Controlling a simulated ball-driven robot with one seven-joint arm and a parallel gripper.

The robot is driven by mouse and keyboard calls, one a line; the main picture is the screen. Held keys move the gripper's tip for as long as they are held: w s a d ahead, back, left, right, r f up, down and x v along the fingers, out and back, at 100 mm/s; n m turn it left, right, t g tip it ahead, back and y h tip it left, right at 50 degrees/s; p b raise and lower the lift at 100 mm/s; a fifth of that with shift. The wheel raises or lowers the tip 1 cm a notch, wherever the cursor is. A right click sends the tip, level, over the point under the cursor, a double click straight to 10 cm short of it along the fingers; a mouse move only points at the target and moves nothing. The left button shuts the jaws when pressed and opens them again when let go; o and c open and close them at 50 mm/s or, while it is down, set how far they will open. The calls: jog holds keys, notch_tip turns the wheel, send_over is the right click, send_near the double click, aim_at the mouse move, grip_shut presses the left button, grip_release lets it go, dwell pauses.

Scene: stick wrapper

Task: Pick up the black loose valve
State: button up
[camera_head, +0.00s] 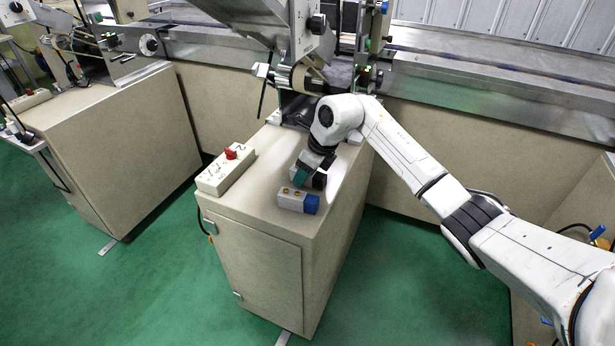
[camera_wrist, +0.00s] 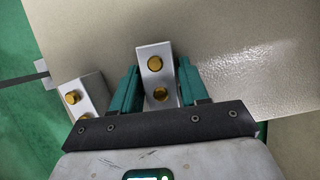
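The black valve (camera_head: 319,181) sits on top of the beige cabinet, partly hidden behind my gripper in the head view. In the wrist view a silver valve block with two brass ports (camera_wrist: 156,78) lies between the teal fingers; its coloured end is hidden under the gripper body. My gripper (camera_head: 302,174) is low over the cabinet top. In the wrist view its fingers (camera_wrist: 160,80) are apart, one on each side of the block, with narrow gaps visible. A second valve, silver with a blue end (camera_head: 297,200), lies just in front; its silver part shows left in the wrist view (camera_wrist: 86,97).
A white control box with a red knob (camera_head: 226,170) lies at the left of the beige cabinet top (camera_head: 262,215). Machine parts with a roller (camera_head: 300,80) rise behind. The cabinet's front edge is close to the blue valve.

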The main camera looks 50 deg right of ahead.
jog(key=c, duration=0.8)
jog(key=shift+o, duration=0.2)
